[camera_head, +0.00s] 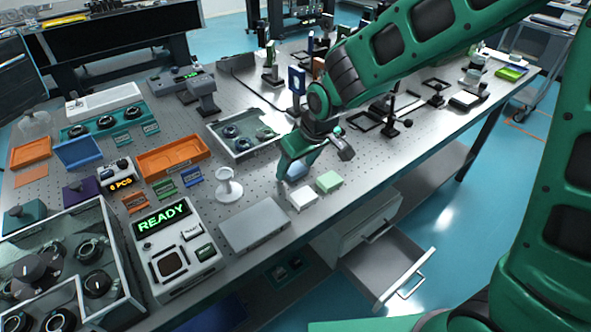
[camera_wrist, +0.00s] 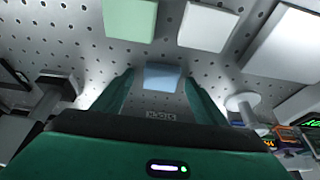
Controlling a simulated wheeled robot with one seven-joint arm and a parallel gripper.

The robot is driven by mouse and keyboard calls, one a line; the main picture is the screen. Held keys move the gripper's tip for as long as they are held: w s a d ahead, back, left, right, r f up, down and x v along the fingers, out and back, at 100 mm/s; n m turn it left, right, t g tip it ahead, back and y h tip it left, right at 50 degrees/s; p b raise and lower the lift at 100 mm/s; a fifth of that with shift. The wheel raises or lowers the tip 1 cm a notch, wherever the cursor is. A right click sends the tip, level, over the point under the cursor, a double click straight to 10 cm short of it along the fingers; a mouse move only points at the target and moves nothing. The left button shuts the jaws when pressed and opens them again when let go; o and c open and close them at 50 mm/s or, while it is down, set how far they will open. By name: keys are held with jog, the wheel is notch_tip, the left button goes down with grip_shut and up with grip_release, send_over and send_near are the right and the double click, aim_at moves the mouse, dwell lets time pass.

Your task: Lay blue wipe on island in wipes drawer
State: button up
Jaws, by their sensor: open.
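The blue wipe (camera_head: 297,172) lies on the perforated island top, partly hidden by my gripper (camera_head: 297,163) in the head view. In the wrist view the blue wipe (camera_wrist: 161,77) lies ahead between the two fingertips of my gripper (camera_wrist: 158,84). The fingers are apart and do not appear closed on it; the exact gap cannot be told. A green wipe (camera_head: 328,181) and a white wipe (camera_head: 302,198) lie close by. They also show at the top of the wrist view, green (camera_wrist: 129,18) and white (camera_wrist: 207,27). A drawer (camera_head: 388,262) under the island stands pulled out, and its visible floor looks empty.
A flat grey box (camera_head: 254,224) and a white spool-shaped stand (camera_head: 228,185) are left of the wipes. A grey tray (camera_head: 243,133) with round parts lies behind. Optical mounts crowd the right side of the island. The floor beside the open drawer is clear.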

jog(key=c, duration=1.2)
jog(key=shift+r, duration=0.15)
